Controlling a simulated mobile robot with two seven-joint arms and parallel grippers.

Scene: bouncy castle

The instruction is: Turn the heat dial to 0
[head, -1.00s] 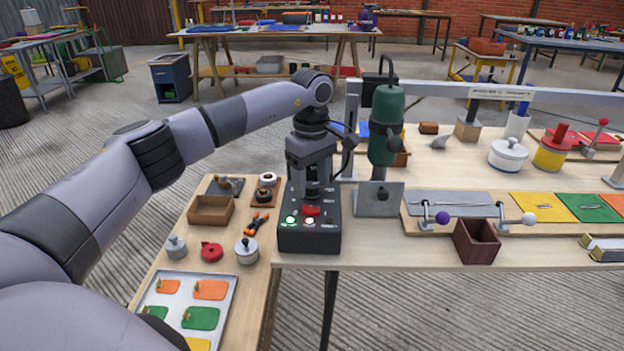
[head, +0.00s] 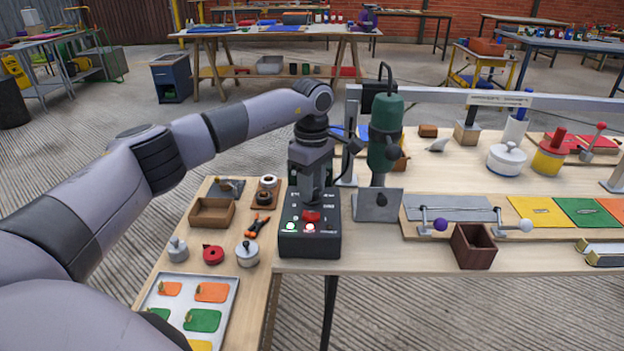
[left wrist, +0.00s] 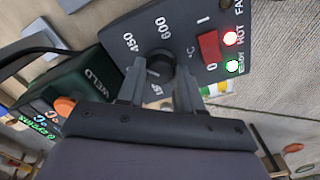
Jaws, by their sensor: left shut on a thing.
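The heat dial (left wrist: 160,63) is a dark round knob on a black control box (head: 309,240). In the left wrist view, printed 450, 600 and 150 ring the dial; its pointer is not clear. My left gripper (left wrist: 160,80) is shut on the dial, one finger on each side. In the head view my left gripper (head: 311,190) reaches down to the back of the box and hides the dial. A red rocker switch (head: 311,216) sits nearer the front, with a green light and a reddish light lit below it. My right gripper is not in view.
A green heat tool (head: 385,130) in a stand is close right of my gripper. A dark wooden box (head: 474,246) sits further right. A side table at left holds a wooden tray (head: 212,213), small pots and a metal tray (head: 225,296).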

